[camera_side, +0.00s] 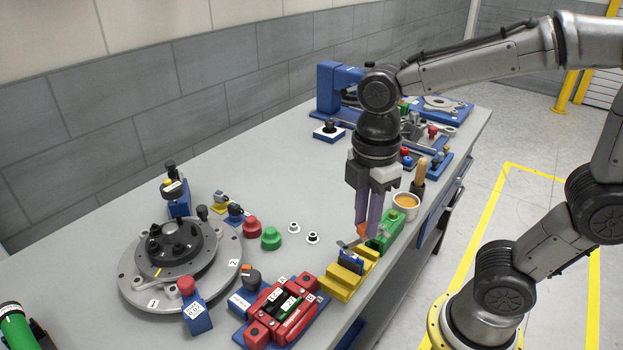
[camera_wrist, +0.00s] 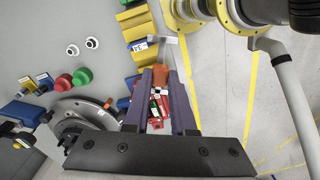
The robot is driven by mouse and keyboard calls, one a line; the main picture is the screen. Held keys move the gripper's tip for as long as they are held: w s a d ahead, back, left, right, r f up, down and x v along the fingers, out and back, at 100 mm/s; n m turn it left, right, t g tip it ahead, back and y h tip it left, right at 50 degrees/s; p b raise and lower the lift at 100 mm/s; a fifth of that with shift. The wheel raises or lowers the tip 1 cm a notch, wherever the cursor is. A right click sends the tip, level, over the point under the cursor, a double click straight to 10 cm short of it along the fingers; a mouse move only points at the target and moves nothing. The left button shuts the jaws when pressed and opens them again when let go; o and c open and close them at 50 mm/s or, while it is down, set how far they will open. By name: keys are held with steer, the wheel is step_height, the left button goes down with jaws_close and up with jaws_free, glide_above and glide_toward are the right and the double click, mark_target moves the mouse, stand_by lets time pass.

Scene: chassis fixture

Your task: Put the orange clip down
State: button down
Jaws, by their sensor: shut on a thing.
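The orange clip (camera_side: 361,230) is between the purple fingers of my gripper (camera_side: 369,222), low over the front edge of the bench. In the wrist view the orange clip (camera_wrist: 160,76) is pinched between the fingertips of my gripper (camera_wrist: 161,80). A grey metal T-shaped part extends beyond it, apparently part of the clip. In the side view this grey part reaches over the yellow stepped block (camera_side: 338,284) and the blue labelled piece (camera_side: 351,261) on it. Whether it touches them I cannot tell. The fingers partly hide the clip.
A green block (camera_side: 386,234) and an orange-filled cup (camera_side: 407,204) stand close beside my gripper. A red fixture (camera_side: 263,328) lies front left. A round grey turntable (camera_side: 137,287) stands further left. Bare bench lies behind the small white rings (camera_side: 312,237).

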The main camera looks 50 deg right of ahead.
steer(key=w+f, duration=0.3)
steer(key=w, duration=0.1)
steer(key=w+a+f, duration=0.1)
steer(key=w+f, duration=0.1)
steer(key=w, duration=0.2)
steer(key=w+a+f, duration=0.1)
steer(key=w+f, duration=0.2)
steer(key=w, duration=0.1)
steer(key=shift+w+a+f, duration=0.2)
steer(key=shift+w+f, duration=0.15)
steer(key=shift+w, duration=0.05)
steer(key=shift+w+f, duration=0.15)
steer(key=shift+f, duration=0.1)
steer(key=shift+w+a+f, duration=0.1)
steer(key=shift+w+f, duration=0.05)
steer(key=shift+f, duration=0.8)
steer(key=shift+w+f, duration=0.15)
steer(key=shift+f, duration=0.75)
steer(key=shift+f, duration=0.2)
steer(key=c, duration=0.8)
jaws_free()
steer(key=shift+o, duration=0.2)
steer(key=shift+r, duration=0.15)
